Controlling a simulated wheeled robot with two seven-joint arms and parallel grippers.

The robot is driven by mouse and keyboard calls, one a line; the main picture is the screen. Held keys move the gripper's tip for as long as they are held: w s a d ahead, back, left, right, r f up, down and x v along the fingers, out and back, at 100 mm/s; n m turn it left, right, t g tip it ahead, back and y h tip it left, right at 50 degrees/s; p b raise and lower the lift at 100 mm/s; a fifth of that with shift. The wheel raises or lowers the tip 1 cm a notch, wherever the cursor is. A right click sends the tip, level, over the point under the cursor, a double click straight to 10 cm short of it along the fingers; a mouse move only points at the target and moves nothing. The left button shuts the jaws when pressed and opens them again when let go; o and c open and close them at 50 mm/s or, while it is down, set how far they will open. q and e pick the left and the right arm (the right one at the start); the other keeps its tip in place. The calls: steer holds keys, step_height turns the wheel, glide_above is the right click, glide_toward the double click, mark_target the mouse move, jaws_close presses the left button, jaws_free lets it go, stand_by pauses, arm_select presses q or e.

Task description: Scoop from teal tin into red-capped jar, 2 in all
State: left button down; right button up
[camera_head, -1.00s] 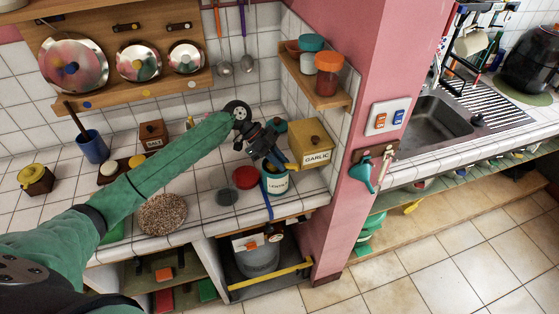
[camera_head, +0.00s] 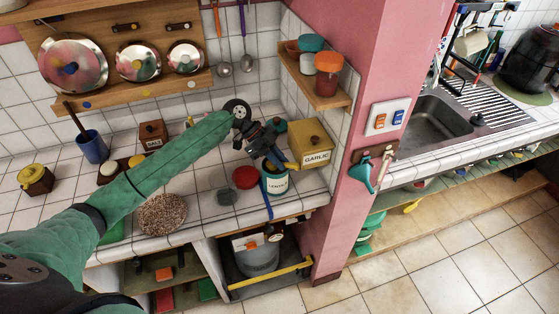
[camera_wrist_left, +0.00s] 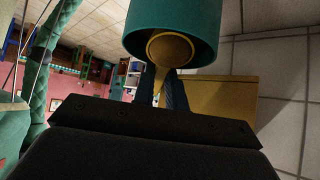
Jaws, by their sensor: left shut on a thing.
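The teal tin (camera_head: 274,184), with a white label, stands near the counter's front edge. My left gripper (camera_head: 282,158) is just above it, shut on a yellow scoop. In the left wrist view the round yellow scoop (camera_wrist_left: 170,47) shows against the end of the teal tin (camera_wrist_left: 170,14); how deep it sits and whether it is loaded cannot be told. A red cap (camera_head: 245,177) shows on the counter just left of the tin; the jar body under it is not clear. Another jar with an orange-red cap (camera_head: 328,62) stands on the wall shelf. My right gripper is not in view.
A yellow garlic box (camera_head: 309,143) stands close behind and right of the tin. A grey disc (camera_head: 226,196) and a speckled round mat (camera_head: 162,213) lie to the left. A blue strip (camera_head: 266,201) hangs over the counter edge. The pink wall (camera_head: 350,150) bounds the right.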

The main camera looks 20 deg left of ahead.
arm_select(q)
steer(key=shift+r+p, duration=1.35)
steer(key=shift+r, duration=2.25)
steer(key=shift+f, duration=0.1)
